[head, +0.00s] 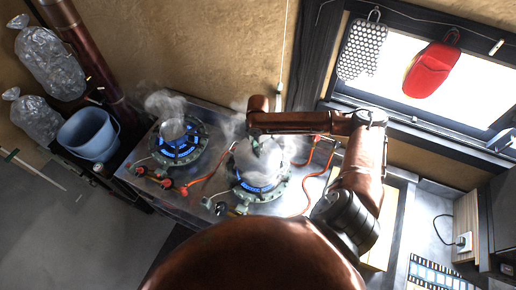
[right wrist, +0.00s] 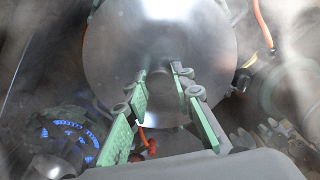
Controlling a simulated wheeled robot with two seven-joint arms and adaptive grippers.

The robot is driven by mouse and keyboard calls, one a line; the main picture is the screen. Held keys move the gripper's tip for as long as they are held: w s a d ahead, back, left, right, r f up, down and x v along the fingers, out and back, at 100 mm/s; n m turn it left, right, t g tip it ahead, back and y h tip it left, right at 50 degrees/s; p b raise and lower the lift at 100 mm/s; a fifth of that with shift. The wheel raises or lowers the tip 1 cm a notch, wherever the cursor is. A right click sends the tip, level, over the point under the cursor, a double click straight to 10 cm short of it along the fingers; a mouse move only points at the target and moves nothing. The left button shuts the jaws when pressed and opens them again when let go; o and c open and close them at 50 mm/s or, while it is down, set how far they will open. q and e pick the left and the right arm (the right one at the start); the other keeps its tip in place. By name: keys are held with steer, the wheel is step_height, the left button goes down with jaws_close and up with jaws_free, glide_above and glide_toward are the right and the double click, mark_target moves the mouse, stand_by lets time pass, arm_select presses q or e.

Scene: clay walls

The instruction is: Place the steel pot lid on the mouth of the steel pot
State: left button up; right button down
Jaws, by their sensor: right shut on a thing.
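The steel pot lid (right wrist: 160,32) fills the upper middle of the right wrist view as a shiny round disc. My right gripper (right wrist: 178,78) is shut on the dark knob at its centre, with green-padded fingers on either side. In the head view the right gripper (head: 262,140) is over the right burner, half lost in steam. A steel rounded shape (head: 258,168) shows under it on that burner; steam hides where the lid ends and the steel pot begins. I cannot tell whether they touch. My left gripper is not in view.
Two lit gas burners stand on a metal counter; the left burner (head: 180,148) has steam above it. Orange hoses (head: 315,178) run across the counter. A blue bucket (head: 88,134) stands at left. A red mitt (head: 431,68) and a perforated utensil (head: 360,48) hang by the window.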

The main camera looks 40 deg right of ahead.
steer(key=shift+f, duration=0.1)
steer(key=c, duration=1.7)
jaws_free()
steer(key=shift+o, duration=0.2)
step_height(320, 180, up, 12)
steer(key=b, duration=0.1)
steer(key=shift+b, duration=0.35)
